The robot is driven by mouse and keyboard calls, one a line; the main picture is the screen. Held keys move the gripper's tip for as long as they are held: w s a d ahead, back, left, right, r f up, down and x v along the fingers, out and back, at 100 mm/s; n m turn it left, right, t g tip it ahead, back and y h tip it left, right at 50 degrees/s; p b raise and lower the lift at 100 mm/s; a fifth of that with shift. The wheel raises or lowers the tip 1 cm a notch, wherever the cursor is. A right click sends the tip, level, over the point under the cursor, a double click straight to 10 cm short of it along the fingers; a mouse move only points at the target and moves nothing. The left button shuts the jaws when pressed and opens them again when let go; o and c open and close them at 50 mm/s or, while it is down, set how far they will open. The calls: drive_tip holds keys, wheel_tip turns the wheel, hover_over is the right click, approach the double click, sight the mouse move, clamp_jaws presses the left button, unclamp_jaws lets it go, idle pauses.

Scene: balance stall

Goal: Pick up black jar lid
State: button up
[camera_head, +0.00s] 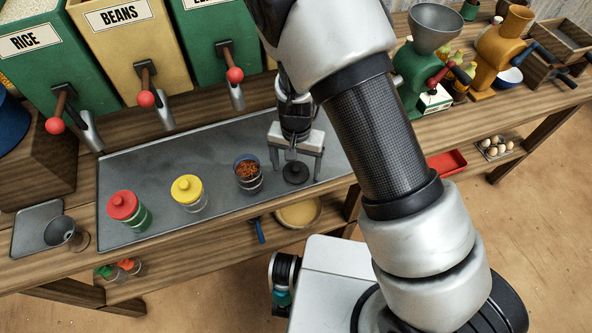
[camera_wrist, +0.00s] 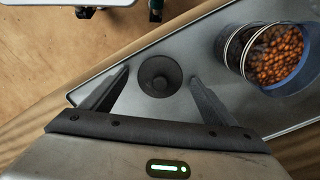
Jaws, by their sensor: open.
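The black jar lid (camera_head: 295,173) lies flat on the grey metal tray (camera_head: 140,160), near the tray's front edge. In the wrist view the lid (camera_wrist: 160,76) is round with a small knob in its middle. My gripper (camera_head: 296,176) is over the lid with its fingers spread apart. The fingers (camera_wrist: 158,78) show on either side of the lid in the wrist view, with a gap on both sides. An open glass jar (camera_head: 248,176) with a blue rim and orange-brown contents stands just left of the lid. It also shows at the right of the wrist view (camera_wrist: 273,55).
A yellow-lidded jar (camera_head: 188,192) and a red-lidded jar (camera_head: 128,210) stand further left on the tray. Dispensers marked rice and beans (camera_head: 116,45) line the back. A metal cup (camera_head: 66,233) stands at far left. Grinders (camera_head: 500,50) stand at the right.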

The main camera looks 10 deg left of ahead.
drive_tip(key=c, duration=1.1)
